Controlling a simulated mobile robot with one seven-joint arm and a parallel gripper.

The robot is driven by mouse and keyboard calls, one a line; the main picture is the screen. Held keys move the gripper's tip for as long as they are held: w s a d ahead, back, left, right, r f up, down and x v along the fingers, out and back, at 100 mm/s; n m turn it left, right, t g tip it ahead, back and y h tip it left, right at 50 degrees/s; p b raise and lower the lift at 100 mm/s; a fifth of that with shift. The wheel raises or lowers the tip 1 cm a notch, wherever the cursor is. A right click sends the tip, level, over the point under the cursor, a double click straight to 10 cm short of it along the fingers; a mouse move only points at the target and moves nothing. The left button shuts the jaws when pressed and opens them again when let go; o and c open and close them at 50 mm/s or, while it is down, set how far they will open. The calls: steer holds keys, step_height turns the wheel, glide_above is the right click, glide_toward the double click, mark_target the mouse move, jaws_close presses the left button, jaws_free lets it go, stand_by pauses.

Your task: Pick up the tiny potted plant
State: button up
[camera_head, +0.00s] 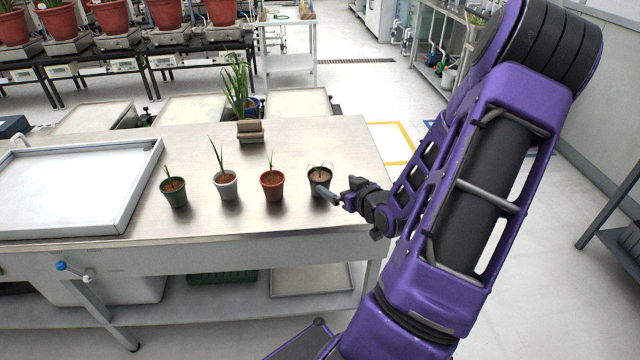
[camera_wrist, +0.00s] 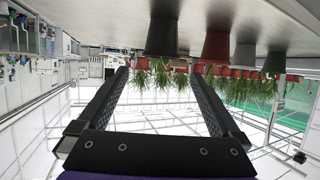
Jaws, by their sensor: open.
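Several small potted plants stand in a row on the steel table. The rightmost is a dark pot (camera_head: 320,186) with a very small plant. To its left are a terracotta pot (camera_head: 272,189), a white pot (camera_head: 226,188) and a green pot (camera_head: 175,194). My gripper (camera_head: 338,192) is open and empty at the right side of the dark pot. The upside-down wrist view shows the dark pot (camera_wrist: 162,36) ahead, lined up with the gap between my fingertips (camera_wrist: 160,72). The terracotta pot (camera_wrist: 215,44) is beyond it. Contact cannot be told.
A large white tray (camera_head: 148,170) covers the table's left side. A brown block-like object (camera_head: 250,132) sits at the back edge, with a taller plant (camera_head: 238,90) behind it. The steel table (camera_head: 330,140) is bare behind the dark pot. Its right edge is close to my gripper.

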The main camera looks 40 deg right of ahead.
mark_target(322, 176)
steer(key=b+x, duration=0.1)
steer(key=x, duration=0.7)
steer(key=shift+w+f, duration=0.2)
steer(key=shift+w, duration=0.15)
steer(key=shift+b+x, duration=0.4)
steer(key=shift+x, duration=2.35)
steer(key=shift+a+r, duration=0.1)
steer(key=shift+r, duration=0.05)
steer(key=c, duration=1.2)
